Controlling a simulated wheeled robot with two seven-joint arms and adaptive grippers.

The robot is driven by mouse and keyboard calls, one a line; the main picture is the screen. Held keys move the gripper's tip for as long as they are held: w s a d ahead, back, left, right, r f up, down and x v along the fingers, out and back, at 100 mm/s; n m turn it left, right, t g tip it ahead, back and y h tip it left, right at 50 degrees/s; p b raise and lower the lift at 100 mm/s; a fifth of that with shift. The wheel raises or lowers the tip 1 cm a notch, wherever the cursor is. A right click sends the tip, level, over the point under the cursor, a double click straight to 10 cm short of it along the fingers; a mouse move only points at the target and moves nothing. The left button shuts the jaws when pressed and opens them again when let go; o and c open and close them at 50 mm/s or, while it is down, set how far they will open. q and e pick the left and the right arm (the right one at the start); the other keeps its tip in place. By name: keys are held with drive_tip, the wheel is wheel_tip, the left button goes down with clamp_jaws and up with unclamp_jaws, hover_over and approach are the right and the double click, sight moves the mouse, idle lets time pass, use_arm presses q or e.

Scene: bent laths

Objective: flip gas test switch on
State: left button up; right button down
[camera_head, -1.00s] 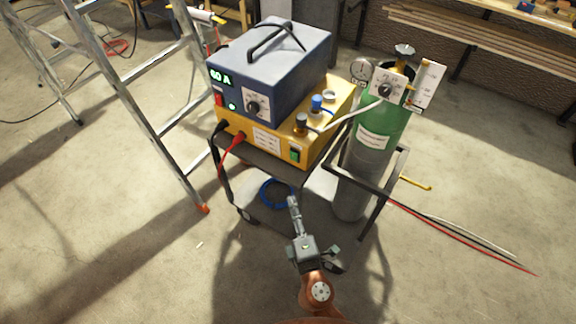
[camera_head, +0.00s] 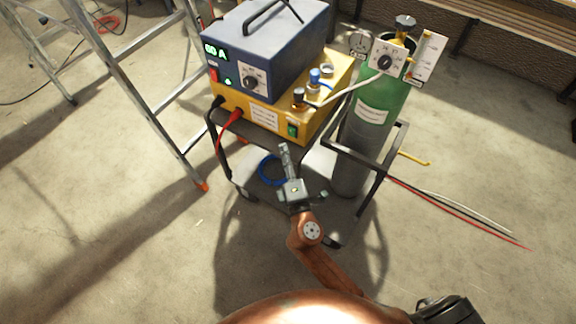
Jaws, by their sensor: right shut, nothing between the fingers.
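A green rocker switch (camera_head: 293,130) sits at the lower right of the front of the yellow unit (camera_head: 247,107). Its label is too small to read, and I cannot tell its position. My right gripper (camera_head: 285,149) is shut and empty. Its fingertips point up the picture, just below and slightly left of the green switch, apparently apart from it. The dark blue power source (camera_head: 285,50) stands on the yellow unit, with a lit display, a red switch (camera_head: 214,75) and a dial. My left gripper is not in view.
The cart frame (camera_head: 375,190) holds a green and grey gas cylinder (camera_head: 372,115) on the right, with a gauge and dial plate. Red cable (camera_head: 232,117) hangs from the yellow unit's left. A metal ladder (camera_head: 150,110) stands left. The foreground floor is open.

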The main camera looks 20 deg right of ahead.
sight(289, 130)
drive_tip(key=w+d, duration=0.2)
drive_tip(key=shift+w+d+r, duration=0.25)
drive_tip(key=shift+w+d, duration=0.05)
drive_tip(key=shift+w, duration=0.05)
drive_tip(key=shift+w+d, duration=0.25)
drive_tip(key=shift+d, duration=0.05)
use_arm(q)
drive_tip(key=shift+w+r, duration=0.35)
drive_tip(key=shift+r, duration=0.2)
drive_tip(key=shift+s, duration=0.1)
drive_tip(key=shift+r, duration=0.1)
use_arm(e)
drive_tip(key=shift+r, duration=0.1)
drive_tip(key=shift+w+d+r+m+g+p, duration=0.2)
drive_tip(key=shift+d+r+m+g+p, duration=0.1)
drive_tip(key=shift+p, duration=0.8)
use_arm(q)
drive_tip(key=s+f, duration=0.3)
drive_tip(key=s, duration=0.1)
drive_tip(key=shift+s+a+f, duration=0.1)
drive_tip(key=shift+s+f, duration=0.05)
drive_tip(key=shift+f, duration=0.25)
use_arm(e)
drive_tip(key=shift+f, duration=0.2)
drive_tip(key=shift+a, duration=0.1)
